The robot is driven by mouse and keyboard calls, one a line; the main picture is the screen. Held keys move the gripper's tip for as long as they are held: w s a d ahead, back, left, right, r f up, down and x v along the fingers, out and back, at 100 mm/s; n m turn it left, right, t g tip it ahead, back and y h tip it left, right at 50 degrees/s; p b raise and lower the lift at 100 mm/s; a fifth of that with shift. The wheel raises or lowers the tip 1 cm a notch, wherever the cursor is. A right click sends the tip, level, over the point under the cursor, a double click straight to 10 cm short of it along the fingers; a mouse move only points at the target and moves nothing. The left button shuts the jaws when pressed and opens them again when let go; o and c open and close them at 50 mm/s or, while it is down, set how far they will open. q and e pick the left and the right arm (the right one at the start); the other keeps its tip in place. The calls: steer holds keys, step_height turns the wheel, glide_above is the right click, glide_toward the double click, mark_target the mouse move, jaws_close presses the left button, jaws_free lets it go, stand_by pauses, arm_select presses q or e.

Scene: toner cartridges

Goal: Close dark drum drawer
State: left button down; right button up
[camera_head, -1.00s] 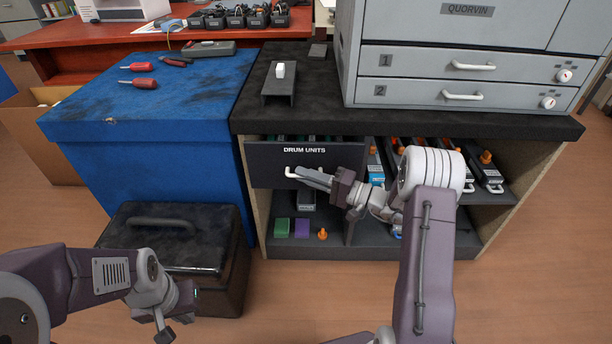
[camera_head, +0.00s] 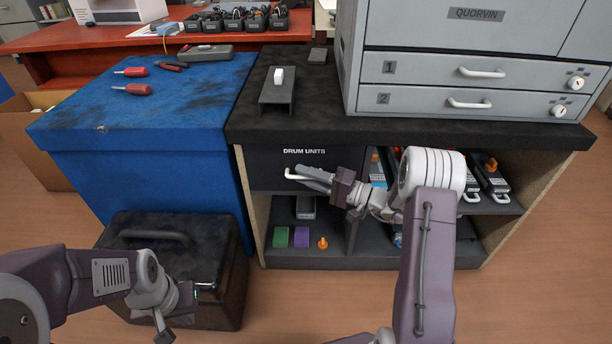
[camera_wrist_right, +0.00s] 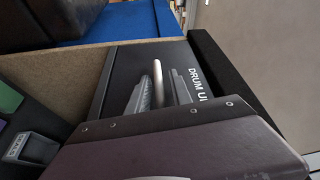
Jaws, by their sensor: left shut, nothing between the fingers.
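The dark drum drawer (camera_head: 272,172), labelled DRUM UNITS, sits under the black countertop. Its front looks about flush with the cabinet and no interior shows above it. Its pale handle (camera_head: 292,176) is partly hidden by my right gripper (camera_head: 314,178). In the right wrist view the handle (camera_wrist_right: 157,82) stands between the two fingers of my right gripper (camera_wrist_right: 160,92), with small gaps on either side. The label and drawer front (camera_wrist_right: 120,75) also show there. My left gripper (camera_head: 164,334) is shut and empty, low in front of the black case.
A black case (camera_head: 175,255) stands on the floor left of the cabinet. A blue-covered table (camera_head: 140,110) adjoins the countertop (camera_head: 300,120). Open shelves right of the drawer hold cartridges (camera_head: 488,178). Green and purple blocks (camera_head: 301,237) lie on the lower shelf.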

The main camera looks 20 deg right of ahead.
steer(key=shift+f, duration=0.1)
steer(key=shift+s+d, duration=0.1)
steer(key=shift+d, duration=0.15)
steer(key=p+v, duration=0.4)
steer(key=v, duration=0.4)
steer(key=shift+s+d, duration=0.15)
steer(key=shift+s, duration=0.1)
